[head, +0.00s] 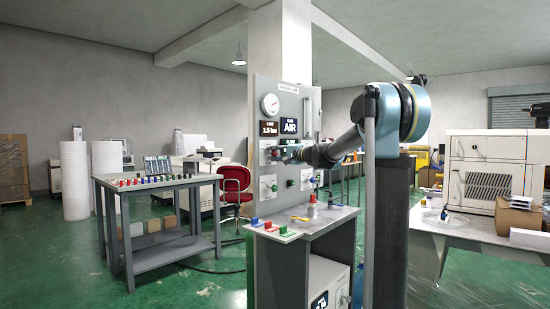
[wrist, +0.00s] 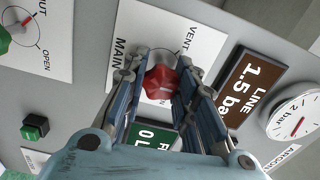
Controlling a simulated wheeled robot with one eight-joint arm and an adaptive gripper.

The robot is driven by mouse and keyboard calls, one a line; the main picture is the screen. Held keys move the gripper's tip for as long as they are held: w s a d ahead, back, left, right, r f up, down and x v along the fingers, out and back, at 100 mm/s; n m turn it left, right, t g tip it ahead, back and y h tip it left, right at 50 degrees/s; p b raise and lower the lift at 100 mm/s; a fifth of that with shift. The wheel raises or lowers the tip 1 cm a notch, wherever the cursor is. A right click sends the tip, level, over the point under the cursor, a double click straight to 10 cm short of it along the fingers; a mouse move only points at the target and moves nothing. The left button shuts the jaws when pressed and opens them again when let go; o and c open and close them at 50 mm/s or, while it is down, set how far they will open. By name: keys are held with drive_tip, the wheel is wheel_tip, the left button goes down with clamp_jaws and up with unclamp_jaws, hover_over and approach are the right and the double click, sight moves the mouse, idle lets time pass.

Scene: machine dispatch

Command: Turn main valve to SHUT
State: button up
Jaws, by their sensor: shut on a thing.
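The main valve is a red knob (wrist: 161,80) on a white plate lettered MAIN (wrist: 118,55), seen in the wrist view. VENT is printed at the plate's upper right, and other lettering beside the knob is partly hidden by the knob and fingers. My gripper (wrist: 160,72) has its two blue fingers on either side of the knob, shut on it. A pale mark shows on the knob, but I cannot tell which position it points to. In the head view my gripper (head: 287,153) is at the front of the grey panel (head: 262,95), and the knob is mostly hidden.
A brown LINE 1.5 bar sign (wrist: 246,88) and a round gauge (wrist: 295,117) are right of my fingers. A green knob (wrist: 4,40) and a green button (wrist: 34,129) are to the left. Below the panel, a shelf (head: 325,222) holds small coloured items.

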drive_tip(key=shift+s+f+n, duration=0.1)
drive_tip(key=shift+f+n, duration=0.05)
drive_tip(key=shift+n, duration=0.25)
drive_tip(key=o, duration=1.1)
drive_tip(key=v, duration=1.2)
